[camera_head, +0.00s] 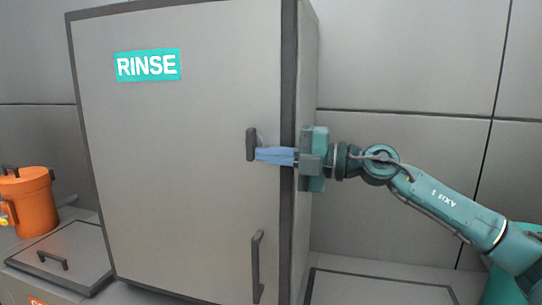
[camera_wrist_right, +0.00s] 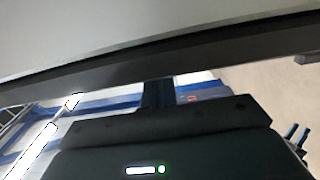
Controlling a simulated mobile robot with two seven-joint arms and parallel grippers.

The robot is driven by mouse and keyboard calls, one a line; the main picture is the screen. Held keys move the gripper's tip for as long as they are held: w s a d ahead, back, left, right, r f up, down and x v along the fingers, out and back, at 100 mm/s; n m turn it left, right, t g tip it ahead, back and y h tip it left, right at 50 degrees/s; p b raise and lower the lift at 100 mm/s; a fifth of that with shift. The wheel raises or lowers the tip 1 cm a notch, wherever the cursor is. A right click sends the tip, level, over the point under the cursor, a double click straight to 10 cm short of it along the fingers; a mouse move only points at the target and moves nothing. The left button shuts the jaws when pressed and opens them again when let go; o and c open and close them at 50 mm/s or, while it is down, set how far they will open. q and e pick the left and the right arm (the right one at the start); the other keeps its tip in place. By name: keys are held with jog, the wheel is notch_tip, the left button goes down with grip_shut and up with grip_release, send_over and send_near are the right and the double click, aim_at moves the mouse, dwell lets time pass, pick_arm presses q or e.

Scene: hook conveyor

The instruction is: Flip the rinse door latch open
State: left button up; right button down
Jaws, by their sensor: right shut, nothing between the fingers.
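The grey rinse door (camera_head: 180,170) carries a teal RINSE sign (camera_head: 148,65) and looks closed. Its dark latch (camera_head: 251,144) stands upright near the door's right edge. My right gripper (camera_head: 258,154) reaches in from the right with its blue fingers shut and empty. The fingertips are at the latch's right side; I cannot tell whether they touch it. In the right wrist view, the dark gripper body fills the bottom and the fingertips are not clear. My left gripper is not in view.
A dark vertical handle (camera_head: 257,267) is lower on the door. An orange container (camera_head: 29,200) stands at the left, near a grey lid with a handle (camera_head: 62,256). A flat panel (camera_head: 375,290) lies at the lower right. Grey wall is behind my right arm.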

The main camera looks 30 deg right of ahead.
pick_arm(q)
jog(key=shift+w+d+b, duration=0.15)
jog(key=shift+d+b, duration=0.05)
jog(key=shift+b, duration=0.1)
pick_arm(e)
jog(key=shift+f+t+y, duration=0.2)
jog(key=shift+t+y, duration=0.1)
